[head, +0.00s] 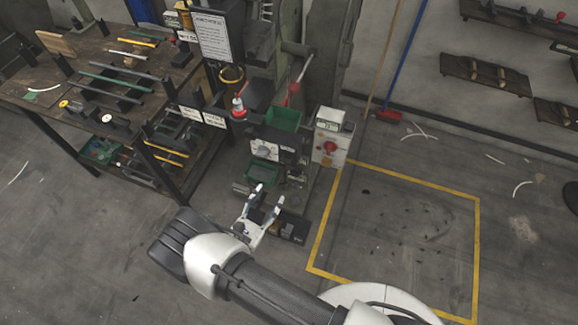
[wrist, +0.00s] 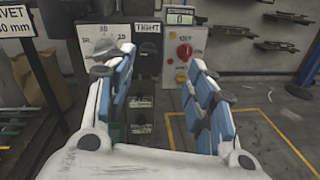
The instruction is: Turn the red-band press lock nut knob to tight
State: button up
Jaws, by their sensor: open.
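The press (head: 278,140) stands at the middle of the head view, with a red-collared part (head: 238,108) and a red-ended lever (head: 293,89) on it. Its front panel (head: 264,149) carries a dial (wrist: 103,46), partly covered by my left finger in the wrist view. A "TIGHT" label (wrist: 148,28) sits right of the dial, with a small dark round part (wrist: 148,47) below it that may be the lock nut knob; its setting is too small to tell. My gripper (head: 268,196) is open and empty, in front of and below the panel. It also shows in the wrist view (wrist: 162,60).
A grey control box (head: 332,130) with a red knob (head: 330,147) and a display adjoins the press at right. A workbench (head: 100,75) with rods stands at left. A yellow-outlined floor area (head: 400,215) at right is clear.

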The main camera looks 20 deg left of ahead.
notch_tip(320, 180, down, 2)
jog(key=s+f+n+y, duration=0.1)
jog(key=s+n+y, duration=0.1)
jog(key=b, duration=0.3)
send_near(285, 163)
jog(key=shift+t, duration=0.3)
jog(key=w, duration=0.9)
jog(key=shift+w+d+f, duration=0.2)
jog(key=shift+d, duration=0.15)
jog(key=shift+c, duration=0.2)
jog(key=c, duration=1)
